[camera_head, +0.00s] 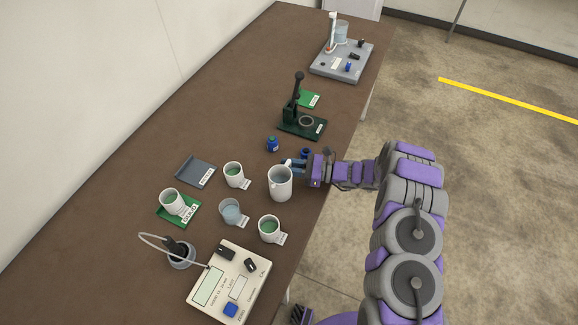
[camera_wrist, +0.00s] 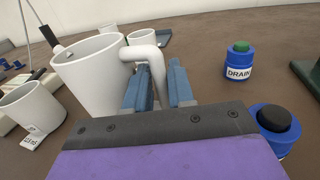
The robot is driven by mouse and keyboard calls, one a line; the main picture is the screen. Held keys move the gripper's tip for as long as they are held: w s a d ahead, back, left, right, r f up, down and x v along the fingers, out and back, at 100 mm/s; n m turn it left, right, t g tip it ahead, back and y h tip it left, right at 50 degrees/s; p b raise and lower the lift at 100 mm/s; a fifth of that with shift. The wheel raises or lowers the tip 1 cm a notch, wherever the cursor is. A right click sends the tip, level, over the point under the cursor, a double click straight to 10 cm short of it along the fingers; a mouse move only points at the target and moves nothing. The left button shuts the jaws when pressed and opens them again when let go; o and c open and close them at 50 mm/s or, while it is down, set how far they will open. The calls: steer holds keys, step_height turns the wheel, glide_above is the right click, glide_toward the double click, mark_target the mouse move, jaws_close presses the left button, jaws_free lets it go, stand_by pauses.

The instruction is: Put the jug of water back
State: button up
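The jug (camera_head: 280,184) is a white, mug-shaped vessel with bluish water inside, upright near the table's right edge in the head view. In the wrist view the jug (camera_wrist: 95,75) stands at left, its handle toward me. My gripper (camera_head: 296,165) reaches in from the right at the handle. In the wrist view my gripper's blue-grey fingers (camera_wrist: 159,88) lie on both sides of the handle, with little or no gap. The jug's base is hidden in the wrist view, and I cannot tell whether it touches the table.
A meter (camera_head: 228,284) is in front. A blue DRAIN bottle (camera_wrist: 239,62) and a dark-capped blue bottle (camera_wrist: 275,127) are close by. A green press stand (camera_head: 302,124) is beyond.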

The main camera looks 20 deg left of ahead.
steer(key=o, duration=0.3)
steer(key=shift+o, duration=0.2)
steer(key=shift+d+r, duration=0.1)
steer(key=d, duration=0.4)
steer(key=w+d+p, duration=0.1)
steer(key=d, duration=0.3)
steer(key=w+d+p, duration=0.1)
steer(key=d, duration=0.2)
steer(key=shift+w+d, duration=0.15)
steer(key=shift+d, duration=0.25)
